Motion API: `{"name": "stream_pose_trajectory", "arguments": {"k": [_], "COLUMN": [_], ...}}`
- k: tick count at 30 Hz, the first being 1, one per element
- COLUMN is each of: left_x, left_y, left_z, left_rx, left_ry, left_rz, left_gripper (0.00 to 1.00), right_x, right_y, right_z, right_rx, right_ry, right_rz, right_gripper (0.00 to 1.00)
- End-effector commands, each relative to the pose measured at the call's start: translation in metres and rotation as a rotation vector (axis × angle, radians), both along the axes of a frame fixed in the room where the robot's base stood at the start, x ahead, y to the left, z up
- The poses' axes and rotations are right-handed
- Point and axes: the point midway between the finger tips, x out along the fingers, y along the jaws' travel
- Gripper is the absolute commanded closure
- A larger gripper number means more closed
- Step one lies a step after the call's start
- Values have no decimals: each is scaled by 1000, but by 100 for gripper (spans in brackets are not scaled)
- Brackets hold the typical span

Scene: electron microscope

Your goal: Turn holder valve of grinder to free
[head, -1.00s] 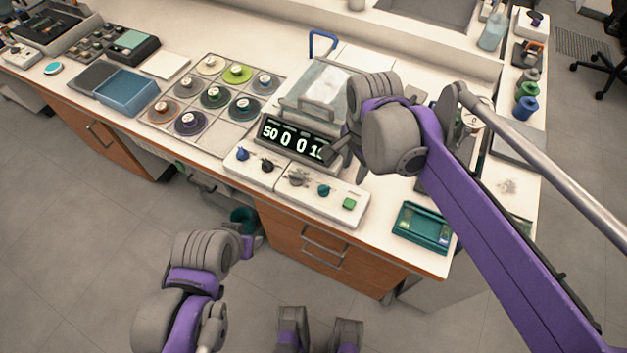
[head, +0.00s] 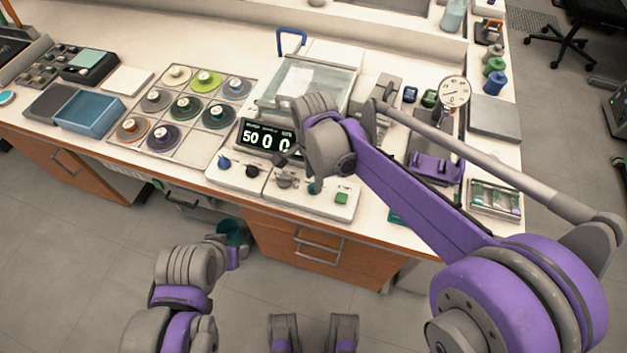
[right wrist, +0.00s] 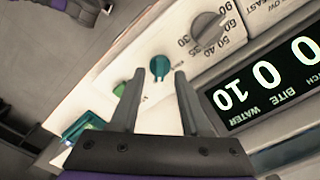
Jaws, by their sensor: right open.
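The grinder's control panel (head: 322,203) runs along the bench front below its lit display (head: 265,137). A teal knob (head: 315,187) sits on it between a grey dial (head: 286,180) and a green button (head: 341,198). My right gripper (head: 284,158) is open above the panel. In the right wrist view the teal knob (right wrist: 160,67) appears between the open fingertips (right wrist: 158,76); I cannot tell whether they touch it. No label marks the teal knob as the holder valve. My left arm is low at the left; its gripper (head: 232,252) shows poorly.
A second panel with a blue knob (head: 224,162) and a black knob (head: 253,171) adjoins at left. Discs on a gridded tray (head: 145,105) stand further left. A round gauge (head: 454,92) and a purple fixture (head: 436,164) are at right.

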Motion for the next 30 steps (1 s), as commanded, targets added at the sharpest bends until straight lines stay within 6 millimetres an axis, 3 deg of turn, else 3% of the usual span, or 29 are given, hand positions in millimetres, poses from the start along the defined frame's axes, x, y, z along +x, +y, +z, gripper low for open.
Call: {"name": "stream_pose_trajectory", "arguments": {"k": [6, 14, 22, 30], "left_x": [0, 0, 0, 0], "left_y": [0, 0, 0, 0], "left_z": [-2, -2, -2, -2], "left_rx": [0, 0, 0, 0], "left_ry": [1, 1, 1, 1], "left_rz": [0, 0, 0, 0], "left_gripper": [50, 50, 50, 50], "right_x": [0, 0, 0, 0], "right_y": [0, 0, 0, 0], "right_z": [-17, -17, -17, -17], "right_rx": [0, 0, 0, 0], "right_ry": [0, 0, 0, 0], "right_rz": [0, 1, 1, 1], "right_gripper": [54, 54, 100, 100]}}
